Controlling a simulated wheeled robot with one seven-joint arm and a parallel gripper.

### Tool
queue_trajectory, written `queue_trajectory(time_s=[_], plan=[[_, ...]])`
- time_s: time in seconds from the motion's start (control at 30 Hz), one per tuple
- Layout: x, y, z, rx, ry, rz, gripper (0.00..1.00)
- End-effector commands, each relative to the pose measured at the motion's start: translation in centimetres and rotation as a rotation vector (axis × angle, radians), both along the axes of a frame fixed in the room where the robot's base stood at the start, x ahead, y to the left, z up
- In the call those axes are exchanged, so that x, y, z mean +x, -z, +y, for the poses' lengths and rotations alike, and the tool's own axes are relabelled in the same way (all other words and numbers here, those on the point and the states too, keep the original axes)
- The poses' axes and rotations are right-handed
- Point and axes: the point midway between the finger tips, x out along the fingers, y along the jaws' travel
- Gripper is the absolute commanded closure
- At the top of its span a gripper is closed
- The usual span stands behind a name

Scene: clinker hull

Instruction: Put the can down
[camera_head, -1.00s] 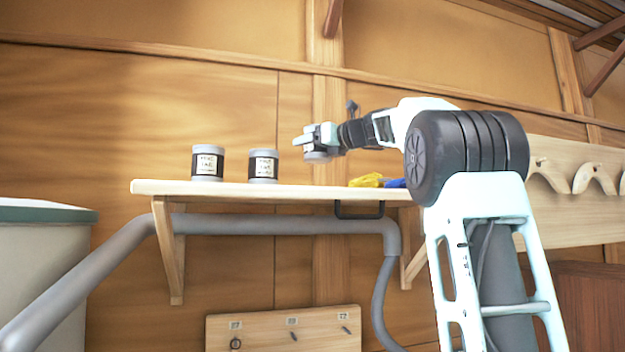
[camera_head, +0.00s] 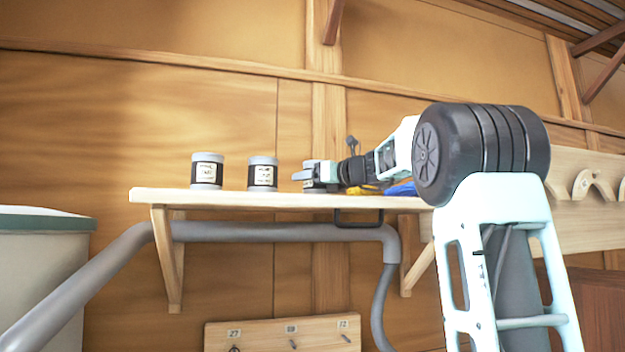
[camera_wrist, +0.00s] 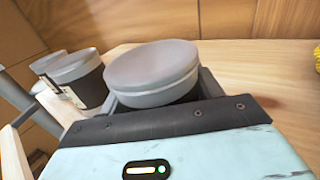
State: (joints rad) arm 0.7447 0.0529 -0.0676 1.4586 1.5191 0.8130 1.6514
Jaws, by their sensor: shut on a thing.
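The can (camera_wrist: 152,75) is between the fingers of my gripper, its grey lid facing up in the wrist view. My gripper (camera_head: 308,174) is shut on the can just at the wooden shelf (camera_head: 250,199), to the right of two other cans. The held can looks upright, its base at or very near the shelf top; I cannot tell whether it touches. In the head view my gripper partly covers the held can (camera_head: 313,187). The two other grey cans with dark bands and pale labels, the left can (camera_head: 207,171) and the middle can (camera_head: 262,174), stand upright on the shelf.
A yellow item (camera_head: 362,190) and a blue item (camera_head: 400,189) lie on the shelf right of the can, partly behind my arm. A grey pipe (camera_head: 270,229) runs under the shelf. Bare shelf top shows to the right in the wrist view.

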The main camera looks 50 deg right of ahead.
Motion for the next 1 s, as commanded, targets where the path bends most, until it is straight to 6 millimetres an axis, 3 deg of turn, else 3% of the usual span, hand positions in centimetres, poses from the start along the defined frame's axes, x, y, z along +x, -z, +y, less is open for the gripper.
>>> queue_trajectory(time_s=[0.03,0.07,0.13,0.53,1.0], plan=[[0.0,0.2,0.0,-0.001,0.000,-0.002,0.72],[0.0,0.3,0.0,0.000,0.000,0.000,0.33],[0.0,0.2,0.0,0.000,0.000,0.000,0.14],[-0.3,0.0,0.0,-0.001,0.001,0.000,0.14],[-9.3,0.4,0.0,-0.002,0.002,-0.001,0.14]])
